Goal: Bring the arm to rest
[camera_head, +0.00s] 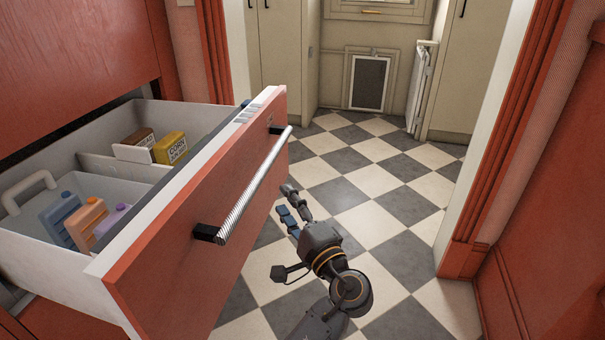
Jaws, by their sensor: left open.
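My left gripper (292,204) is open and empty, with its fingers pointing away from me over the checkered floor. It is just right of the pulled-out drawer (190,215), near the drawer's metal bar handle (256,184). A strip of floor shows between the fingers and the handle, so they look apart. My left arm reaches down to the bottom edge of the view. My right gripper is not in view.
The open drawer holds a yellow box (170,148), a brown box (138,140) and several small canisters, such as an orange one (86,222). A red-trimmed doorway (497,140) stands at right. Checkered floor (375,180) lies clear ahead.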

